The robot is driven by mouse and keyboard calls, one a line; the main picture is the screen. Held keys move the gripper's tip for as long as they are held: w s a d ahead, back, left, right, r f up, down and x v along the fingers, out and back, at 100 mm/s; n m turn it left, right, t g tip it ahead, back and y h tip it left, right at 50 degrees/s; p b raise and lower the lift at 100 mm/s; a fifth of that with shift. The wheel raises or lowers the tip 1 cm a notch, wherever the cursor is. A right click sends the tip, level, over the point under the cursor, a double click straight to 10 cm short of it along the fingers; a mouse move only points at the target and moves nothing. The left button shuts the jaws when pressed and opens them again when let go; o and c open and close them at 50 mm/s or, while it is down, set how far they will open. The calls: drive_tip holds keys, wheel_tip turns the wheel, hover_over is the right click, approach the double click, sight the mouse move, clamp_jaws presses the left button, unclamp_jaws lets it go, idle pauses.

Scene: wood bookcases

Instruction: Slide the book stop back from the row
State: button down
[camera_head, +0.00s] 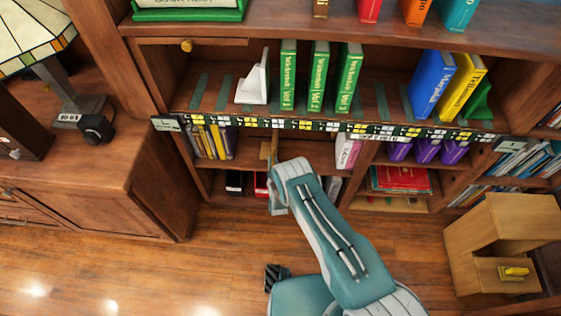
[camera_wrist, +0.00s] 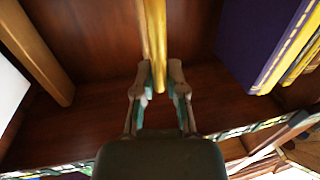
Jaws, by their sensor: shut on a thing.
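A narrow tan upright piece (camera_head: 274,147), which looks like the book stop, stands in the lower shelf opening. In the wrist view the same tan piece (camera_wrist: 154,45) runs between my fingertips. My gripper (camera_wrist: 159,88) is shut on it; in the head view my arm mostly hides the gripper. The row of yellow and purple books (camera_head: 212,141) stands left of the tan piece. In the wrist view a purple book (camera_wrist: 258,40) is at the right, with a clear gap between it and the tan piece. The foot of the piece is hidden.
A wooden upright (camera_wrist: 38,52) is at the left of the wrist view. Pink and white books (camera_head: 347,153) stand right of my arm. Above, a shelf holds a white bookend (camera_head: 256,80) and green books (camera_head: 319,76). A label-strip edge (camera_head: 300,124) overhangs the opening.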

drive_tip(key=shift+w+r, duration=0.15)
drive_tip(key=shift+r, duration=0.1)
drive_tip(key=c, duration=0.7)
unclamp_jaws()
drive_tip(key=shift+d, duration=0.2)
drive_tip(key=shift+f, duration=0.1)
drive_tip(key=shift+a, duration=0.1)
drive_tip(key=shift+s+f, duration=0.1)
drive_tip(key=shift+s, duration=0.2)
drive_tip(key=s, duration=0.3)
drive_tip(key=s+d, duration=0.1)
drive_tip(key=s, duration=0.3)
drive_tip(key=s+d, duration=0.1)
drive_tip(key=s, duration=0.3)
drive_tip(key=shift+s+d, duration=0.15)
drive_tip(key=shift+d, duration=0.05)
